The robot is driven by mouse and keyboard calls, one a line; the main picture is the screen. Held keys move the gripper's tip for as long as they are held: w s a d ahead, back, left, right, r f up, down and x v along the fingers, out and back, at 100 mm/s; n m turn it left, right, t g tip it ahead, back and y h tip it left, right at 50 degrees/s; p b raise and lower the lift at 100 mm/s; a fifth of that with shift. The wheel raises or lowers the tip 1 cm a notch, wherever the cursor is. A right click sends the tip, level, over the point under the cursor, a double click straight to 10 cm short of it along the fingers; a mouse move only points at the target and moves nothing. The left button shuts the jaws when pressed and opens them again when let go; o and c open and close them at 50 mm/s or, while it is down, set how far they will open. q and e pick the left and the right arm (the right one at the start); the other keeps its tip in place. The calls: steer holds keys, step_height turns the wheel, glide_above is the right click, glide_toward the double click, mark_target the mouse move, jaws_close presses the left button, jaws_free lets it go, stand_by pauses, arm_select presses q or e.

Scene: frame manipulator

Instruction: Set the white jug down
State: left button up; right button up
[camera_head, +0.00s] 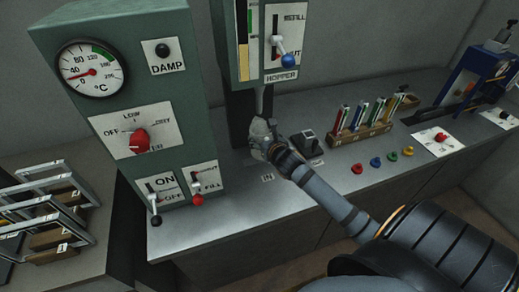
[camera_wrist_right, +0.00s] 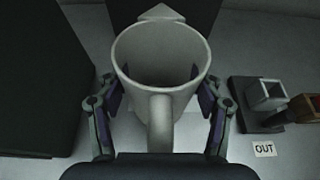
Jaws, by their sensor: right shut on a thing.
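The white jug (camera_wrist_right: 160,100) fills the middle of the right wrist view, upright, with its spout at the far side and its handle towards my wrist. My right gripper (camera_wrist_right: 160,90) has a finger on each side of the jug and is shut on it. In the head view my right gripper (camera_head: 268,143) is at the counter below the hopper, and the jug is mostly hidden by it. I cannot tell whether the jug's base touches the counter. My left gripper is not in view.
The green control cabinet (camera_head: 110,50) stands to the left and the hopper (camera_head: 281,40) is above. An OUT label (camera_wrist_right: 264,149) and a small dark device (camera_head: 306,143) are to the right. A rack of coloured tubes (camera_head: 360,133) and several coloured knobs (camera_head: 376,162) lie further right. The front counter (camera_head: 220,220) is clear.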

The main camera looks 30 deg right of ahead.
steer(key=w+f, duration=0.1)
steer(key=f, duration=0.1)
steer(key=w+d+f, duration=0.1)
steer(key=shift+w+d+f, duration=0.1)
steer(key=shift+w+f, duration=0.5)
step_height(320, 180, down, 3)
steer(key=shift+w+f, duration=0.1)
steer(key=shift+f, duration=0.1)
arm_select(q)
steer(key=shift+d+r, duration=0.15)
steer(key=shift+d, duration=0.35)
arm_select(e)
steer(key=shift+f, duration=0.1)
steer(key=o, duration=1.2)
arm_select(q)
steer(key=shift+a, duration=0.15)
